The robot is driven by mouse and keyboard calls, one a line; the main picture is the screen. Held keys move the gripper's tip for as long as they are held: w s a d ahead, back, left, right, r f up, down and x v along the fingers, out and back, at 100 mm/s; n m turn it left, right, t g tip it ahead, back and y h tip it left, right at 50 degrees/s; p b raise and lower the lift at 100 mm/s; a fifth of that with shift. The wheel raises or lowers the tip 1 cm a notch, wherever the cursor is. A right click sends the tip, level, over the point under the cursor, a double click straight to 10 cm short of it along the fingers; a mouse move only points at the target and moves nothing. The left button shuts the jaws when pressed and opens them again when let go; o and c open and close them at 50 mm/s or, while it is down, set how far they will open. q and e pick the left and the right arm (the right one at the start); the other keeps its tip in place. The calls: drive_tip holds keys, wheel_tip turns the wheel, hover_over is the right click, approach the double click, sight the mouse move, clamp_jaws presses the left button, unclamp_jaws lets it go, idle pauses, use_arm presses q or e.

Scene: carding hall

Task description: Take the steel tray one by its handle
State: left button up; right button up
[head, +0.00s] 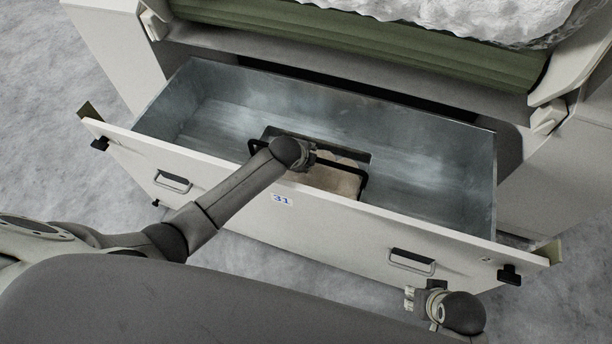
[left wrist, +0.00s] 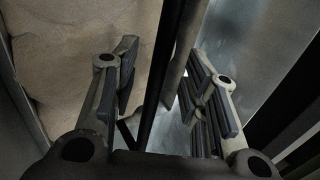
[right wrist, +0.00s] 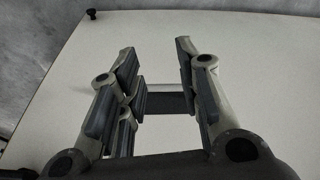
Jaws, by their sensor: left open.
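The steel tray (head: 346,157) sits inside the open drawer and holds tan material (head: 335,179). Its black handle (head: 345,167) spans above it. My left gripper (head: 303,158) is over the tray at the handle, its fingers mostly hidden by the wrist in the head view. In the left wrist view my left gripper (left wrist: 166,88) is open, with the dark handle bar (left wrist: 167,75) running between its fingers. The tan material (left wrist: 75,60) shows to the left there. My right gripper (head: 423,300) is open in front of the drawer's right side.
The drawer front (head: 340,222) is white, labelled 31, with a left pull (head: 173,182) and a right pull (head: 411,262). In the right wrist view a dark pull bar (right wrist: 168,103) shows between the right fingers. The drawer floor (head: 425,180) is bare beside the tray.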

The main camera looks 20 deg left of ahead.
use_arm(q)
drive_tip(key=shift+b+x, duration=0.3)
drive_tip(key=shift+x, duration=0.65)
use_arm(e)
drive_tip(key=v, duration=0.3)
drive_tip(key=shift+w+r, duration=0.15)
drive_tip(key=shift+w, duration=0.1)
use_arm(q)
drive_tip(key=shift+c, duration=0.2)
clamp_jaws()
drive_tip(key=shift+r, duration=0.1)
